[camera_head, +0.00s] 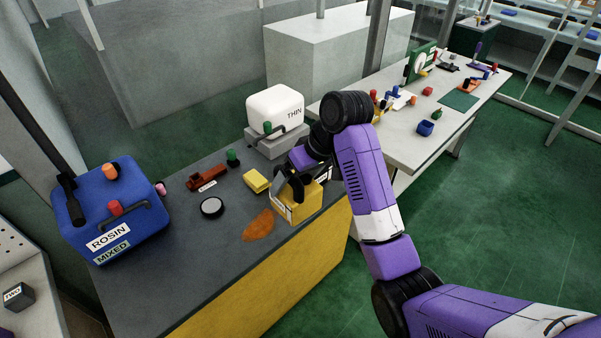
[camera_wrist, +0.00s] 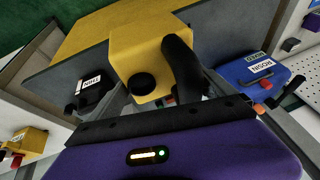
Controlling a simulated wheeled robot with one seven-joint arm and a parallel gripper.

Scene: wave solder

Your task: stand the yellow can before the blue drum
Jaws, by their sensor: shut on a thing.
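The yellow can (camera_head: 298,207) is at the front right of the dark bench top, with a white label on its side. It looks upright; I cannot tell whether its base touches the bench. My gripper (camera_head: 295,186) is shut on it at its top, partly hiding it. In the wrist view the can (camera_wrist: 138,58) shows a black cap and a black curved handle beyond my gripper's dark edge. The blue drum (camera_head: 85,218), labelled ROSIN and MIXED, stands at the bench's left end, well apart from the can. It also shows in the wrist view (camera_wrist: 236,72).
An orange spill (camera_head: 258,226) lies left of the can. A yellow sponge-like block (camera_head: 256,181), a round black-rimmed lid (camera_head: 212,208) and a red-brown tool (camera_head: 207,178) lie between can and drum. Bench space before the drum looks clear.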

